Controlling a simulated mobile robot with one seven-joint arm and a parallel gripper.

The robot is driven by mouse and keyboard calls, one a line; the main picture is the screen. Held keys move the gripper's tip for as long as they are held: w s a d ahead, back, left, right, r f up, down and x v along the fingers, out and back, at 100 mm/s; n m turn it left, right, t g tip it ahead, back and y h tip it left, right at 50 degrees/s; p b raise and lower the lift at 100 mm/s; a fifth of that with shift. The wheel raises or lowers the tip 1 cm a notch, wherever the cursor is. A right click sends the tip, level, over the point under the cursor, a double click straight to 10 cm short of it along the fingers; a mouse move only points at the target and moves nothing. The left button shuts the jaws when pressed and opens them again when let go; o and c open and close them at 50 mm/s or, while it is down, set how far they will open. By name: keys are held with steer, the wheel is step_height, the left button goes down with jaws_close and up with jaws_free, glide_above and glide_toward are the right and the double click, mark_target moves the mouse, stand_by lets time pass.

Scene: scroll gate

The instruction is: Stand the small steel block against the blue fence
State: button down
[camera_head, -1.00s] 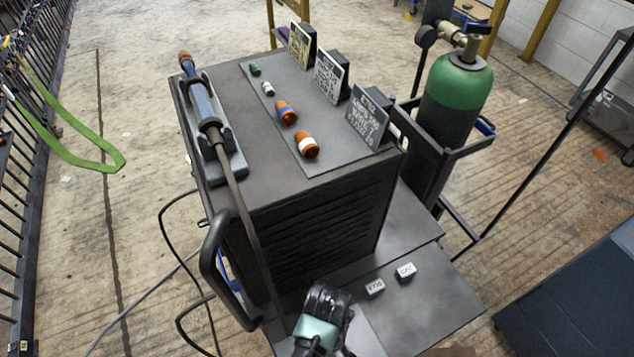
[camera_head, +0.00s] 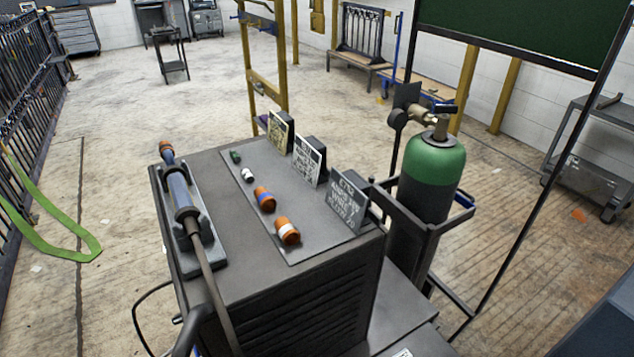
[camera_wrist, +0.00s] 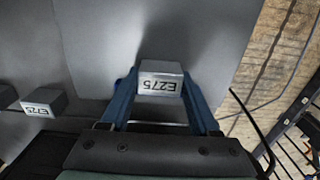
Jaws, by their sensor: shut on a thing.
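My gripper (camera_wrist: 159,88) shows in the wrist view, with its two blue fingers on either side of a small steel block (camera_wrist: 160,68). It is shut on this block, which has a pale face with a dark printed code. The block is over a flat grey surface; I cannot tell whether it touches it. A second small labelled block (camera_wrist: 43,102) lies to the left, apart from the gripper. In the head view my gripper is out of frame, and only a pale bit of a block (camera_head: 403,353) shows at the bottom edge. I cannot make out a blue fence.
A dark cabinet (camera_head: 300,308) carries a torch in a cradle (camera_head: 187,215), orange cups (camera_head: 288,231) and sign plates (camera_head: 348,200). A green-topped gas cylinder (camera_head: 434,165) stands to its right.

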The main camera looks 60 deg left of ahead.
steer(key=shift+c, duration=0.6)
jaws_free()
step_height(320, 180, up, 12)
steer(key=p, duration=0.3)
steer(key=shift+r, duration=0.2)
